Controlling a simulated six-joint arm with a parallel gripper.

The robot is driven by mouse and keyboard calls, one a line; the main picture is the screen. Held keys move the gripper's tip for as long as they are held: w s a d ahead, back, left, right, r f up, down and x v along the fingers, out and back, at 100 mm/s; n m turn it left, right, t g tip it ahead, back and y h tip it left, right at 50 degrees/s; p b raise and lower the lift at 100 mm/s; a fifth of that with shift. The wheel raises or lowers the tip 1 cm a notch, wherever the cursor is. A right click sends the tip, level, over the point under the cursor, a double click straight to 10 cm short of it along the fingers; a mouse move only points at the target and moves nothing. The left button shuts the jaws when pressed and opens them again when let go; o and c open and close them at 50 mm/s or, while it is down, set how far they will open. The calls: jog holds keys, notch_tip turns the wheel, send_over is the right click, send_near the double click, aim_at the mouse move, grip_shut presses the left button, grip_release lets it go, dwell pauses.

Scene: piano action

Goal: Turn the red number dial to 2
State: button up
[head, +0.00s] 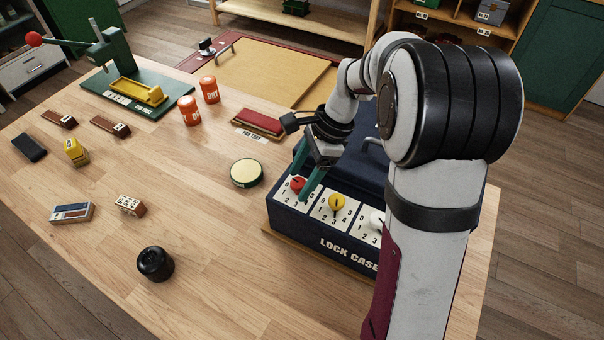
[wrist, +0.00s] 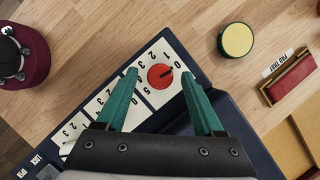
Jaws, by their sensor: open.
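The red number dial (head: 297,184) is on the top panel of the dark blue lock case (head: 318,241), leftmost of the dials in the head view. In the wrist view the red dial (wrist: 160,77) is round, on a white plate with numbers, and its dark pointer mark points toward the 0. My gripper (head: 304,182) has green fingers and is at the red dial. In the wrist view my open gripper (wrist: 159,74) has one finger on each side of the dial, with gaps visible. I cannot tell the fingertips' height over the plate.
A yellow dial (head: 337,202) and a white dial (head: 377,219) sit beside the red one. A round yellow-topped pad (head: 246,172) and a red pad tray (head: 260,122) lie left of the case. My arm hides the case's right side.

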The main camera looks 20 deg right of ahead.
jog(key=shift+c, duration=0.2)
grip_shut()
jog(key=shift+n, duration=0.3)
jog(key=n+g, duration=0.1)
jog(key=n, duration=0.1)
jog(key=shift+w+n, duration=0.2)
jog(key=shift+n, duration=0.2)
jog(key=n+g, duration=0.1)
jog(key=n, duration=0.1)
jog(key=n+h, duration=0.1)
jog(key=n, duration=0.1)
jog(key=shift+w+a+g, duration=0.1)
jog(key=shift+g, duration=0.3)
jog(key=n, duration=0.2)
jog(key=n+g+h, duration=0.1)
jog(key=n, duration=0.1)
jog(key=shift+w+a+n+h, duration=0.1)
jog(key=shift+n+h, duration=0.2)
jog(key=shift+n, duration=0.1)
jog(key=shift+a+n+g+h, duration=0.1)
jog(key=shift+n+g+h, duration=0.35)
jog(key=shift+n, duration=1.25)
